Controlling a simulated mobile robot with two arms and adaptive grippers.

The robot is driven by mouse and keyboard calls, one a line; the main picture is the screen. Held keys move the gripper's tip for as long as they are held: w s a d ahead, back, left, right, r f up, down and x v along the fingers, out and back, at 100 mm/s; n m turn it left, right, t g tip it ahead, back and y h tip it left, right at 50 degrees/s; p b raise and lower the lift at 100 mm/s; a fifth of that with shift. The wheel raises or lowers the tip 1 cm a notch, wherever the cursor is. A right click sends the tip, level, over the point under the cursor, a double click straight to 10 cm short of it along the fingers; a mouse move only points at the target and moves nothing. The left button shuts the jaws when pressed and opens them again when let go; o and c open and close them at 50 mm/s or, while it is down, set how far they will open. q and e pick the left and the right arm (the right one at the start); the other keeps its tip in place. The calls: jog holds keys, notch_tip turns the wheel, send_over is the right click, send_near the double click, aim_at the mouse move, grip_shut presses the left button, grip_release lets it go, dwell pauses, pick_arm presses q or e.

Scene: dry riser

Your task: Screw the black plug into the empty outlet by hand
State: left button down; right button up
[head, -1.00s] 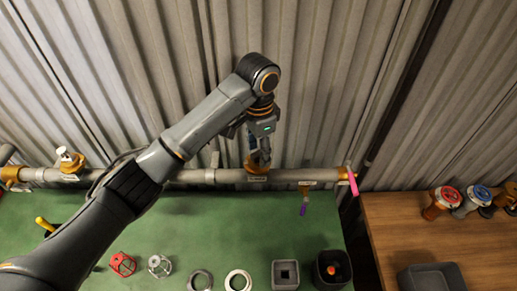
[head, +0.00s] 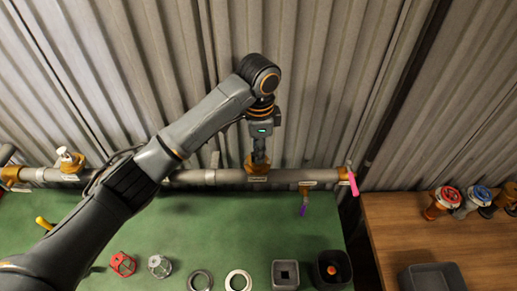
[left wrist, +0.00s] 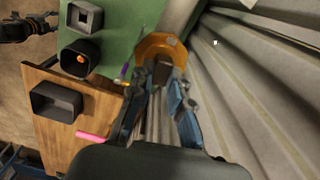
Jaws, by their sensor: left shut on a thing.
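My left gripper (head: 260,157) points down at a brass outlet (head: 256,168) on the grey horizontal pipe (head: 215,176). In the left wrist view the two fingers (left wrist: 160,72) are shut on a small dark thing, most likely the black plug, right at the outlet's brass ring (left wrist: 163,46). The fingers hide most of the plug, and I cannot tell how deep it sits. A dark gripper, which looks like my right one (left wrist: 38,26), shows at the upper left of the left wrist view; its jaws are too small to judge.
The green table (head: 210,232) holds a red cage (head: 122,264), rings (head: 238,280), a grey square block (head: 285,274) and a black cup (head: 332,269) with something orange. Capped valves (head: 446,199) stand on the wooden table (head: 415,238). Corrugated wall is behind.

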pick_arm(q)
jog(key=shift+m, duration=0.8)
jog(key=m, duration=0.5)
jog(key=shift+s+m, duration=0.1)
jog(key=shift+m, duration=0.2)
jog(key=shift+m, duration=1)
jog(key=c, duration=1.2)
grip_release()
